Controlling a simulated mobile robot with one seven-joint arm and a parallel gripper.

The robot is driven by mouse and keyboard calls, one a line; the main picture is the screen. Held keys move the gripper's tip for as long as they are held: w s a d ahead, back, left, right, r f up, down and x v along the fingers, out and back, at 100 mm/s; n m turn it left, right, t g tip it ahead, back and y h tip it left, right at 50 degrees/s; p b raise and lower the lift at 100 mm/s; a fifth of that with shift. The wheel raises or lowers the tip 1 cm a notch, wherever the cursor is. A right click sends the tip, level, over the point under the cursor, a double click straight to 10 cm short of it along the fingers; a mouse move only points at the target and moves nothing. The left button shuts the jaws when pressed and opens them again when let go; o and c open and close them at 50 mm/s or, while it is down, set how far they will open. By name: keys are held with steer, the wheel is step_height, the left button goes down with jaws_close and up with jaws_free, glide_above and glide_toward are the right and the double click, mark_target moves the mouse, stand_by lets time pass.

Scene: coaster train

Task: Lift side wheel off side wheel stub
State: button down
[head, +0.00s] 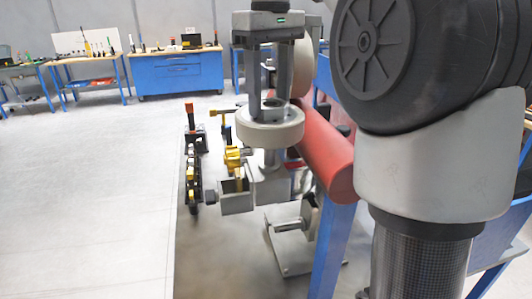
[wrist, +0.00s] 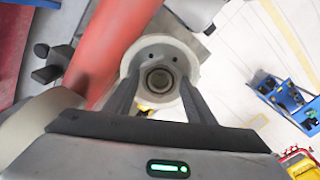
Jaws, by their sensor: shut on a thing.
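The side wheel (head: 270,130) is a thick pale ring lying roughly flat below my gripper (head: 269,103). My gripper points down and its two fingers are shut on the wheel. In the wrist view the pale ring (wrist: 190,55) surrounds a round grey stub-like part (wrist: 158,79), with my fingers (wrist: 160,90) on either side. In the head view a grey post (head: 268,160) stands directly under the wheel. I cannot tell whether the wheel still sits around the stub or is clear of it.
A large red cylinder (head: 325,160) runs close beside the wheel on the right. Another pale wheel (head: 303,72) is behind my gripper. A grey bracket with a rod (head: 290,226) lies below. Yellow and black clamps (head: 192,175) are at the left. The floor beyond is open.

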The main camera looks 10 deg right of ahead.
steer(key=shift+r, duration=1.2)
steer(key=shift+r, duration=0.3)
